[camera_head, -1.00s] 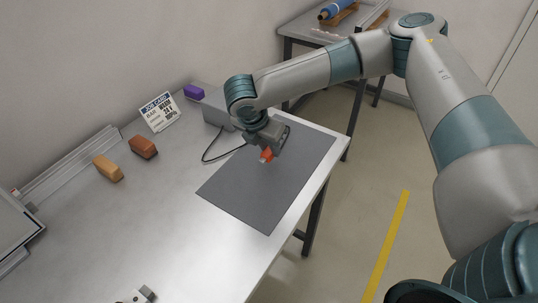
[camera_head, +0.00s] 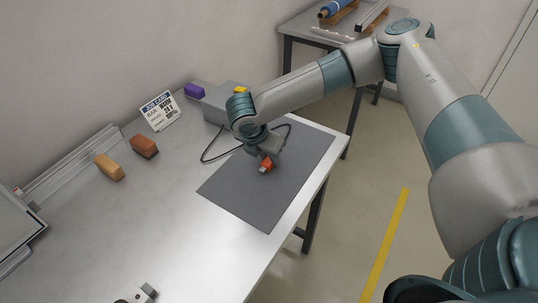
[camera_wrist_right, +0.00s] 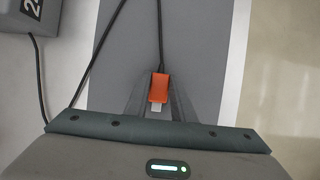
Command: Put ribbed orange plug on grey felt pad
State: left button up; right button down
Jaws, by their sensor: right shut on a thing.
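The orange plug (camera_head: 266,164) is between the fingers of my right gripper (camera_head: 264,157), which is shut on it. In the right wrist view the plug (camera_wrist_right: 159,88) shows an orange body with a pale end, held at the fingertips (camera_wrist_right: 158,98), and a dark cable runs up from it. The grey felt pad (camera_head: 245,205) lies flat on the table. The plug shows over the upper part of the pad; I cannot tell whether it touches it.
A grey box (camera_head: 216,104) with a dark cable stands behind the pad. A job card (camera_head: 160,111), a purple block (camera_head: 194,91), a brown block (camera_head: 144,146) and a tan block (camera_head: 109,167) are along the wall side. The table's middle (camera_head: 160,220) is clear.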

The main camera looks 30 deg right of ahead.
pick_arm(q)
jog(key=shift+w+r, duration=0.15)
jog(key=shift+w, duration=0.05)
pick_arm(e)
jog(key=c, duration=1.5)
grip_release()
jog(key=shift+f, duration=0.1)
pick_arm(q)
jog(key=shift+s+a, duration=0.1)
jog(key=shift+s, duration=0.1)
jog(key=shift+f, duration=0.2)
pick_arm(e)
jog(key=shift+a+r, duration=0.1)
jog(key=shift+r, duration=0.25)
pick_arm(q)
jog(key=w+d+r+t+b, duration=0.2)
jog(key=w+d, duration=0.1)
jog(key=w, duration=0.4)
jog(key=shift+w+d+h, duration=0.15)
jog(key=shift+w+h, duration=0.1)
jog(key=shift+h, duration=0.15)
pick_arm(e)
jog(key=v, duration=1.1)
jog(key=shift+s+r, duration=0.1)
jog(key=shift+r, duration=0.15)
